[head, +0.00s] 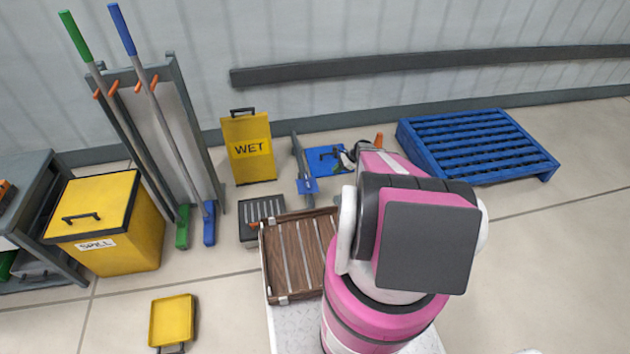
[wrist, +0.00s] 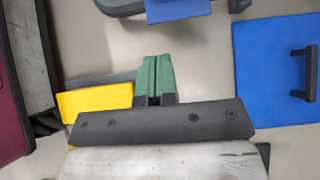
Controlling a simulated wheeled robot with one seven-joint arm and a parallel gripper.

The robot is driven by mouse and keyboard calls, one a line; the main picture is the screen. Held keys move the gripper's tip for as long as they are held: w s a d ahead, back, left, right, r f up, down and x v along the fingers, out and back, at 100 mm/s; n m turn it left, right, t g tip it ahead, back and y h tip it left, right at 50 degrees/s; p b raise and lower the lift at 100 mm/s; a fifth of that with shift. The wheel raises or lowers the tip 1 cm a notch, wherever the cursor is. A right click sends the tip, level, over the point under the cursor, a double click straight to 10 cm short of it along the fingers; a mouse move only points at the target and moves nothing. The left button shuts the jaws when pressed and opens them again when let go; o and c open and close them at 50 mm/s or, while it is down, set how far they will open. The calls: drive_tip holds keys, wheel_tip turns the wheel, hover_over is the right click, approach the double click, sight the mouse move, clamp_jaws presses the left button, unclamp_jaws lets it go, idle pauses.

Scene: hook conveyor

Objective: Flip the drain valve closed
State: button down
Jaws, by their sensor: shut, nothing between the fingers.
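My gripper (wrist: 154,80) shows in the wrist view with its two green fingers pressed together and nothing between them. In the head view its hand is mostly hidden behind my arm, close to a blue panel with a black handle (head: 318,155). That panel is at the right of the wrist view (wrist: 265,70), apart from the fingers. I cannot surely identify the drain valve. A small orange lever-like part (head: 254,225) shows beside a dark slatted grate (head: 262,208) in the head view, partly behind the wooden slatted tray. Its position is too small to read.
A grey bar with a blue piece (head: 308,186), a yellow WET sign (head: 249,148), a yellow SPILL bin (head: 108,220) and a blue pallet (head: 475,146) stand around. Floor at right is clear.

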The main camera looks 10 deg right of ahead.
drive_tip(key=shift+a, duration=0.1)
approach(307, 182)
drive_tip(key=s+a+f, duration=0.2)
drive_tip(key=a+f, duration=0.1)
drive_tip(key=f, duration=0.3)
idle(0.4)
drive_tip(key=shift+a, duration=0.1)
